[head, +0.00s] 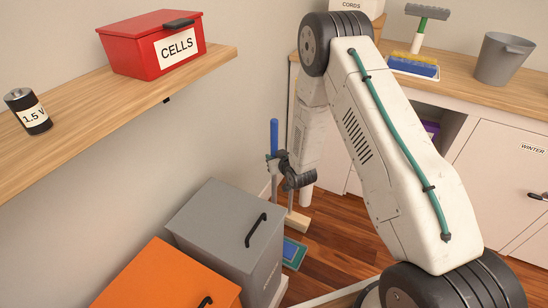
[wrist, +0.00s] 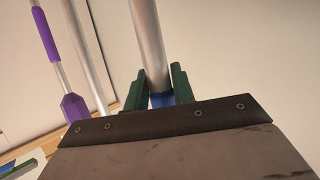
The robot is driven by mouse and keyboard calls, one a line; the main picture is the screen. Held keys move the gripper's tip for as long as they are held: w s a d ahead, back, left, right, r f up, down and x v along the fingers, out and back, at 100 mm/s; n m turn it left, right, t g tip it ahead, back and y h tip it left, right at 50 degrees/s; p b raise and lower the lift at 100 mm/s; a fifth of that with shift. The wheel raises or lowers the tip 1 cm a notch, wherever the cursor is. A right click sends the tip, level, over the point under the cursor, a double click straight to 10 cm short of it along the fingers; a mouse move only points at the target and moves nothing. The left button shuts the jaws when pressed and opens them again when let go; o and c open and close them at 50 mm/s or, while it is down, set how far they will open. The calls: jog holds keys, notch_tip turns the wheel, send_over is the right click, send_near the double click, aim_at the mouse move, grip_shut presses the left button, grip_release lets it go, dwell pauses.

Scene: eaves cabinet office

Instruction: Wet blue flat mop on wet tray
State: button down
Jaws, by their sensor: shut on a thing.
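A blue upright handle (head: 274,137) rises beside the wall in the head view, and I take it to be the mop's. My gripper (head: 278,162) is closed around its pole, just below the blue part. In the wrist view, the green fingers of my gripper (wrist: 160,82) stand on both sides of a silver pole (wrist: 147,40), with a blue section (wrist: 162,100) between them. A flat blue thing with a teal border (head: 293,253) lies low near the floor; I cannot tell whether it is the tray or the mop head. The pole's lower end is hidden.
A grey box (head: 225,225) and an orange box (head: 165,280) stand near the handle. A shelf (head: 90,120) juts from the left wall. A counter (head: 470,90) is at the back right. A purple-handled tool (wrist: 48,35) stands left of the pole.

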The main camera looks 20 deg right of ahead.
aim_at(276, 143)
jog(key=shift+r, duration=0.1)
jog(key=shift+r, duration=3.45)
jog(key=shift+w+r, duration=0.1)
